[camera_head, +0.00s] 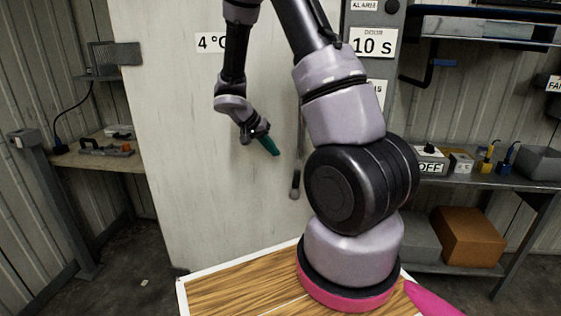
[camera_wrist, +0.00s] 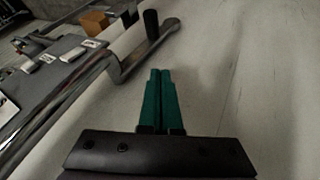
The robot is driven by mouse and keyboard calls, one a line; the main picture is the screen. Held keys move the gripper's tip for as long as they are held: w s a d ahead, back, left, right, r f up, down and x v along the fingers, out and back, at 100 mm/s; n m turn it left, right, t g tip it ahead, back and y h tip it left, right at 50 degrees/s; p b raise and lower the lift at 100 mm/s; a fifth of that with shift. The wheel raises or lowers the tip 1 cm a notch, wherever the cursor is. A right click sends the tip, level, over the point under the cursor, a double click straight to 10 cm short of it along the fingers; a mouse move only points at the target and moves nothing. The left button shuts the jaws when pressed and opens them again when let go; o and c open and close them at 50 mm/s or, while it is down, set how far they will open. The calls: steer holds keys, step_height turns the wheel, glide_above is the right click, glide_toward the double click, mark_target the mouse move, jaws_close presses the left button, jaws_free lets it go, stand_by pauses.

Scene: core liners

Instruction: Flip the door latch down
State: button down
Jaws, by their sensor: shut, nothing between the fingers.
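A large pale door panel (camera_head: 185,150) with a "4 °C" sign stands in front of me. The latch shows in the head view as a thin metal bar with a dark grip (camera_head: 295,184) at its lower end, partly hidden by my arm. In the wrist view, the metal bar (camera_wrist: 75,100) runs diagonally and bends at its upper end to a black grip (camera_wrist: 151,25). My gripper (camera_head: 275,152) has green fingers, close to the door and left of the latch in the head view. In the wrist view, the fingers (camera_wrist: 160,72) are together and empty, just below the bend, apparently apart from it.
A metal shelf (camera_head: 480,180) with an OFF box (camera_head: 431,160) and a brown box (camera_head: 472,236) stands at the right. A bench (camera_head: 85,157) with tools is at the left. A grey post with a "10 s" sign (camera_head: 372,43) borders the door.

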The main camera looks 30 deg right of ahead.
steer(key=s+a+r+n+t+y, duration=0.1)
steer(key=s+a+r+t+y, duration=0.1)
steer(key=s+r, duration=0.5)
steer(key=s+a+r+n+t+y, duration=0.1)
steer(key=s+a+r+t+y, duration=0.1)
steer(key=s+a+r+y, duration=0.2)
steer(key=s+a+r+n+t+y, duration=0.1)
steer(key=s+a+r+t+y, duration=0.1)
steer(key=s+r, duration=0.8)
step_height(320, 180, up, 8)
steer(key=shift+a+f+n+y, duration=0.15)
steer(key=shift+a+n+y, duration=0.25)
steer(key=shift+a, duration=0.6)
steer(key=c, duration=1.2)
jaws_free()
steer(key=shift+s+a, duration=0.15)
steer(key=shift+s, duration=0.05)
steer(key=shift+c, duration=0.2)
steer(key=o, duration=0.6)
steer(key=shift+s+r+t, duration=0.1)
steer(key=shift+r+t, duration=0.1)
steer(key=shift+t, duration=0.1)
steer(key=shift+c, duration=0.2)
steer(key=shift+o, duration=0.4)
steer(key=shift+f+y, duration=0.1)
steer(key=shift+y, duration=0.2)
